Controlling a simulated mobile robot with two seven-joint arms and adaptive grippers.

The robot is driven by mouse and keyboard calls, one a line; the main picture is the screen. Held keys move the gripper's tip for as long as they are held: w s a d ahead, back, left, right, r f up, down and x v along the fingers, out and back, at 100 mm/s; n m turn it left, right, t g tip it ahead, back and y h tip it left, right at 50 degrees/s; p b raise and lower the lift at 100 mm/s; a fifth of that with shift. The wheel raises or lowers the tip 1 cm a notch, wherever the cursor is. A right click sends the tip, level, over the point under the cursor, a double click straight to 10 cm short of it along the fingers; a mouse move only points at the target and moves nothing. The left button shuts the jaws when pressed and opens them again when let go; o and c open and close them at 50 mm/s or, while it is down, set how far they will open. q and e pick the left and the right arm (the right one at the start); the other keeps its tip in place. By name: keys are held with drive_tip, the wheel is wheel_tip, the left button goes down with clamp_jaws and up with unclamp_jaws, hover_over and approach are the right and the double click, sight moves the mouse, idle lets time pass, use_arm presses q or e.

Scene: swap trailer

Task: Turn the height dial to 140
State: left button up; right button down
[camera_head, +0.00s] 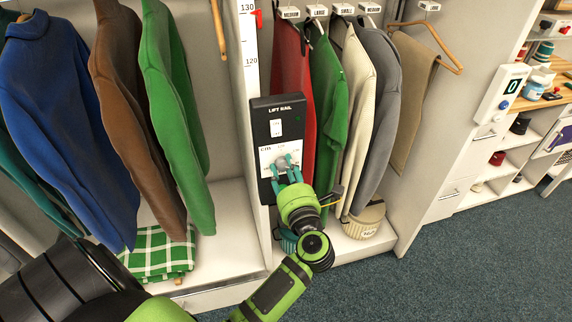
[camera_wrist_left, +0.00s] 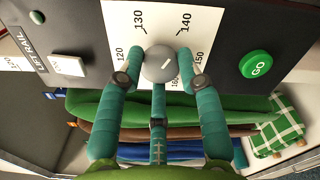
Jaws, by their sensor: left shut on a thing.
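The height dial is a round grey knob (camera_wrist_left: 160,65) on a white scale plate (camera_wrist_left: 122,18), with numbers from 120 to 160 around it. The short white mark on the knob slants up and right in the left wrist view, roughly toward 140. The knob also shows in the head view (camera_head: 282,163) on the black LIFT RAIL panel (camera_head: 287,108). My left gripper (camera_head: 284,170) is shut on the knob, its teal fingers on either side of it, partly hiding the scale. In the left wrist view the fingertips (camera_wrist_left: 160,60) flank the knob. My right gripper is not in view.
A green GO button (camera_wrist_left: 257,64) and a white button (camera_wrist_left: 67,65) sit on the panel. A height strip (camera_head: 249,40) with a red pointer (camera_head: 258,17) near 130 stands above. Clothes hang on both sides, including a green jacket (camera_head: 329,100) close to my gripper.

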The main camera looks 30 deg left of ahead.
use_arm(q)
drive_tip(key=shift+s+f, duration=0.15)
drive_tip(key=shift+f, duration=0.2)
drive_tip(key=o, duration=1.1)
drive_tip(key=shift+a, duration=0.1)
drive_tip(key=shift+o, duration=0.2)
drive_tip(key=shift+r, duration=0.1)
drive_tip(key=v, duration=0.7)
drive_tip(key=shift+s, duration=0.15)
